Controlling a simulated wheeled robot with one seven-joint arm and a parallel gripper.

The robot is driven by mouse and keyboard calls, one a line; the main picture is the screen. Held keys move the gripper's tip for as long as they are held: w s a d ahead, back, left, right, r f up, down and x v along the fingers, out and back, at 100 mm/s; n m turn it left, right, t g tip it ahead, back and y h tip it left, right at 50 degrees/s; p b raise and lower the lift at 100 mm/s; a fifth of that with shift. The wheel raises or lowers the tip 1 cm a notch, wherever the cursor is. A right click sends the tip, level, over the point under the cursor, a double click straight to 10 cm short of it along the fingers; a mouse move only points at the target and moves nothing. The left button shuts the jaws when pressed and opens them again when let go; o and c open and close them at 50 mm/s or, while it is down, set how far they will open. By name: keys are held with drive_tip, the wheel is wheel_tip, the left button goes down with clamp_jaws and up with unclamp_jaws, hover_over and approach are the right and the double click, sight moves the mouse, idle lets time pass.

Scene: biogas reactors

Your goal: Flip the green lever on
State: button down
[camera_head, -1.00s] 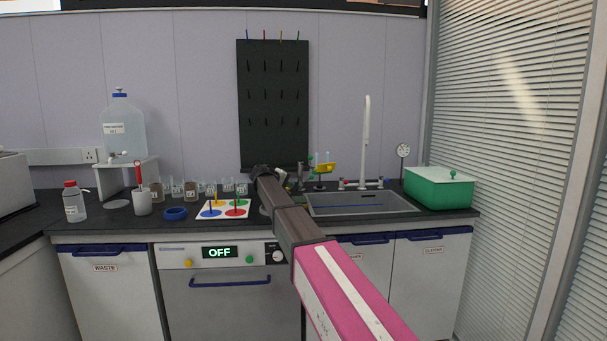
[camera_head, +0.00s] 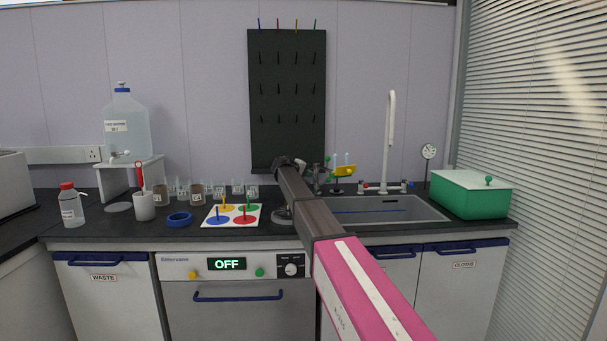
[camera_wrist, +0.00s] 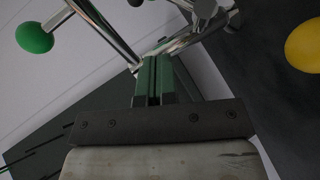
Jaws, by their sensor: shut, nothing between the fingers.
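In the wrist view, a green ball knob (camera_wrist: 35,38) sits at upper left beside a bright metal rod. A yellow ball knob (camera_wrist: 303,45) is at the right edge, and part of another dark green knob shows at the top edge. My gripper (camera_wrist: 152,78) has its green fingers shut together, empty, close to the metal rods; contact cannot be told. In the head view, a small green knob (camera_head: 327,160) and a yellow part (camera_head: 344,171) show left of the tap. My gripper's end (camera_head: 300,166) is just left of them, its fingers not clear.
The sink (camera_head: 385,211) and tall white tap (camera_head: 390,145) are to the right, with a green box (camera_head: 468,194) beyond. A black pegboard (camera_head: 288,90) is on the wall behind. A mat with coloured discs (camera_head: 212,213), a blue ring and beakers stand left.

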drive_tip(key=shift+w+d+f, duration=0.25)
drive_tip(key=shift+d+f, duration=0.2)
drive_tip(key=shift+d, duration=0.6)
drive_tip(key=shift+w+d+f, duration=0.2)
drive_tip(key=shift+d+f, duration=0.3)
drive_tip(key=shift+d, duration=0.6)
drive_tip(key=shift+w+d+f, duration=0.25)
drive_tip(key=shift+d+f, duration=0.2)
drive_tip(key=shift+d, duration=0.6)
drive_tip(key=shift+d+f, duration=0.15)
drive_tip(key=shift+d, duration=0.2)
drive_tip(key=shift+a, duration=0.15)
